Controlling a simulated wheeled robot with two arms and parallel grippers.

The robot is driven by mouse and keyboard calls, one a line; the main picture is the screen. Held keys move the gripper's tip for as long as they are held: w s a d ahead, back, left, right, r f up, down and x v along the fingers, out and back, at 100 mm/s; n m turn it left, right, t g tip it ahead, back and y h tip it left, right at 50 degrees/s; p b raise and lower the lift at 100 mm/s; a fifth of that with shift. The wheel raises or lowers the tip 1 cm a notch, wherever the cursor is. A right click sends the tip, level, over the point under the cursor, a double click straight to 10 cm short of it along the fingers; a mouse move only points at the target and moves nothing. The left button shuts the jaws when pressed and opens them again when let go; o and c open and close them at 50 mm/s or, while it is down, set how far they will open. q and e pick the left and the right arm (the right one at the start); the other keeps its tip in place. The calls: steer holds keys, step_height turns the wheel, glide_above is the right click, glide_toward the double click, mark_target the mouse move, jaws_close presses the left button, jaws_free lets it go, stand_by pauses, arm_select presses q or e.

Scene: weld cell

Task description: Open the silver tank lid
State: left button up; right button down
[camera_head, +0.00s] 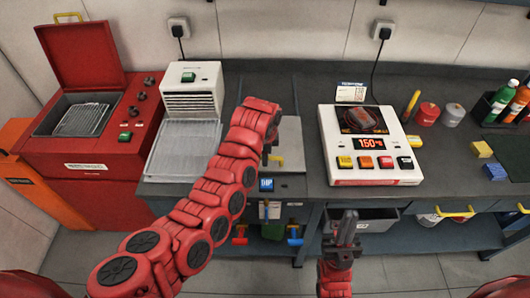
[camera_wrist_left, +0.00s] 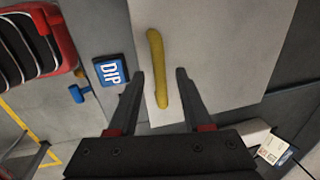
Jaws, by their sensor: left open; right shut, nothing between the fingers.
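The silver tank lid (camera_head: 291,142) is a flat grey plate on the bench, in the middle of the head view, partly hidden by my left arm. It looks closed. Its yellow bar handle (camera_head: 275,159) is near the front edge, above a blue DIP label (camera_head: 266,184). In the left wrist view the lid (camera_wrist_left: 220,45) and handle (camera_wrist_left: 157,68) fill the middle. My left gripper (camera_wrist_left: 161,73) is open, its fingers on either side of the handle's lower end; contact cannot be told. My right gripper (camera_head: 346,222) is shut and empty, in front of the bench.
A white device (camera_head: 371,145) with coloured buttons stands right of the lid. A white vented unit (camera_head: 190,110) stands left, beside a red machine (camera_head: 90,125) with its cover raised. Blue and orange valve handles (camera_head: 294,235) hang below the bench front.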

arm_select(q)
steer(key=shift+f, duration=0.1)
jaws_close()
stand_by(1.4)
